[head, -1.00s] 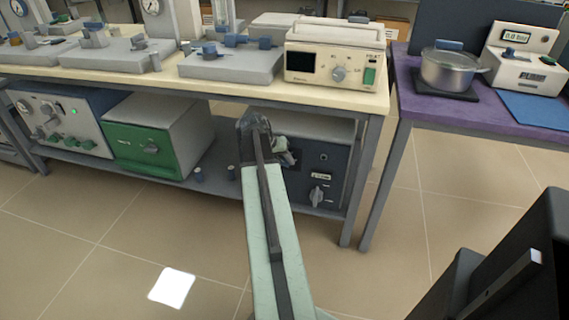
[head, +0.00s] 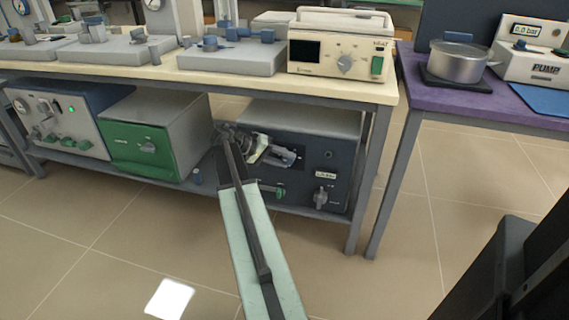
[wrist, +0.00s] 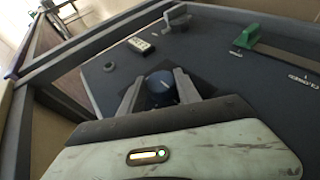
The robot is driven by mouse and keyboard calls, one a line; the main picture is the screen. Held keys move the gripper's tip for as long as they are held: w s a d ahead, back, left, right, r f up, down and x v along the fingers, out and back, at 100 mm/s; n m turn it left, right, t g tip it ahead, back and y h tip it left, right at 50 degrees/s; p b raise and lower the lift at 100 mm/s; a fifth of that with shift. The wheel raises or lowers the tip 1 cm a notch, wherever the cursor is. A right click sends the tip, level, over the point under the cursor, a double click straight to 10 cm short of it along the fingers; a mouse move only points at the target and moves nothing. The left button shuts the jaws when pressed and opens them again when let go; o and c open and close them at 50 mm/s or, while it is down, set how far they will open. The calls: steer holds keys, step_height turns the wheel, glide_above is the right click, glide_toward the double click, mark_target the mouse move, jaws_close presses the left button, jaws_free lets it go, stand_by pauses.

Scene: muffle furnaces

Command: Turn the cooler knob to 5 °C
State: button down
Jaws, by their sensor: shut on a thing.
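A dark-fronted box (head: 339,184) stands on the shelf under the bench; I take it for the cooler. In the wrist view my gripper (wrist: 159,84) is shut on a dark blue round knob (wrist: 160,91) with a pale pointer line, one finger on each side. The knob's scale is hidden, so its setting cannot be read. The knob is hidden by my gripper in the head view. A small pale display (wrist: 140,44) on the panel is too small to read.
The panel also has a grey knob (head: 321,197) and a green handle (head: 280,193), marked CLOSED in the wrist view. The bench edge (head: 300,90) runs above the box. A green-fronted box (head: 145,147) stands to the left. The floor in front is clear.

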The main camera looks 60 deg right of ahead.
stand_by(0.4)
steer(key=c, duration=0.9)
jaws_free()
steer(key=shift+o, duration=0.2)
steer(key=p+v, duration=0.4)
steer(key=v, duration=0.3)
steer(key=shift+w+a, duration=0.25)
steer(key=shift+r, duration=0.1)
